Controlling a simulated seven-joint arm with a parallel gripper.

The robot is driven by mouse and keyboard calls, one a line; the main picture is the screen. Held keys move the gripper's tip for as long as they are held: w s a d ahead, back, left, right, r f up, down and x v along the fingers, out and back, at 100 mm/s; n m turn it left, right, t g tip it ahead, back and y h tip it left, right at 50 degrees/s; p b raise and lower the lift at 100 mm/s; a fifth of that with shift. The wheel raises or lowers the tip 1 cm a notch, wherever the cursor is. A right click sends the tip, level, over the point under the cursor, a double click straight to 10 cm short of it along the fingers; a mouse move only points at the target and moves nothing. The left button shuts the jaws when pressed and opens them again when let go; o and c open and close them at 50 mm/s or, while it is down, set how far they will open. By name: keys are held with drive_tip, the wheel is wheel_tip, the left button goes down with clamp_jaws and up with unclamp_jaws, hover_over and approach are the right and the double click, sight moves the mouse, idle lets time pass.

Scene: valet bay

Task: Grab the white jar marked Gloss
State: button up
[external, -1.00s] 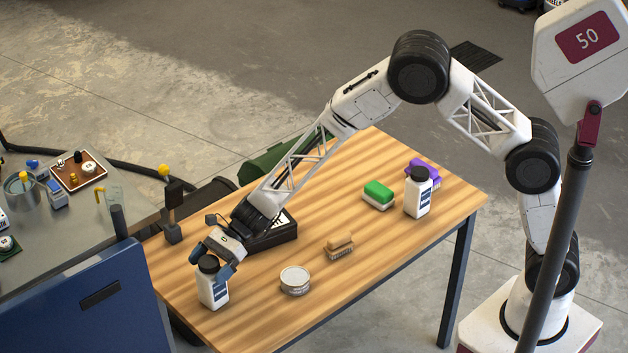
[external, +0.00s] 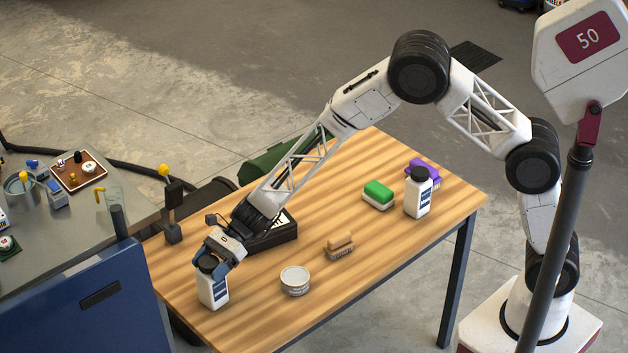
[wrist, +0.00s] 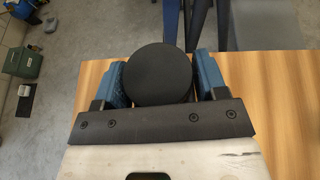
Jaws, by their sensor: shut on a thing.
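A white jar (external: 213,290) with a black lid and a dark label stands at the front left of the wooden table (external: 330,205). The label's wording is too small to read. My gripper (external: 212,263) is shut on this jar near its lid. In the wrist view the round black lid (wrist: 160,75) sits between my blue fingers, one on each side. A second white jar (external: 417,198) with a black lid and dark label stands at the right end of the table, away from my gripper.
A round tin (external: 295,281) and a brush (external: 339,247) are right of the held jar. A black box (external: 275,237) lies behind my gripper. A green-and-white sponge (external: 378,194) and a purple item (external: 424,169) are near the far jar. A blue cabinet (external: 85,300) borders the table's left.

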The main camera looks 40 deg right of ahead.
sight(207, 264)
drive_tip(key=shift+r, duration=0.1)
drive_tip(key=shift+r, duration=1.65)
drive_tip(key=shift+s+d+r, duration=0.1)
drive_tip(key=shift+s+d, duration=0.1)
drive_tip(key=shift+d, duration=0.05)
drive_tip(key=s+d+r, duration=0.1)
drive_tip(key=s+d, duration=0.9)
drive_tip(key=s, duration=0.1)
drive_tip(key=shift+d+r, duration=0.2)
drive_tip(key=shift+d, duration=0.05)
drive_tip(key=shift+s, duration=0.1)
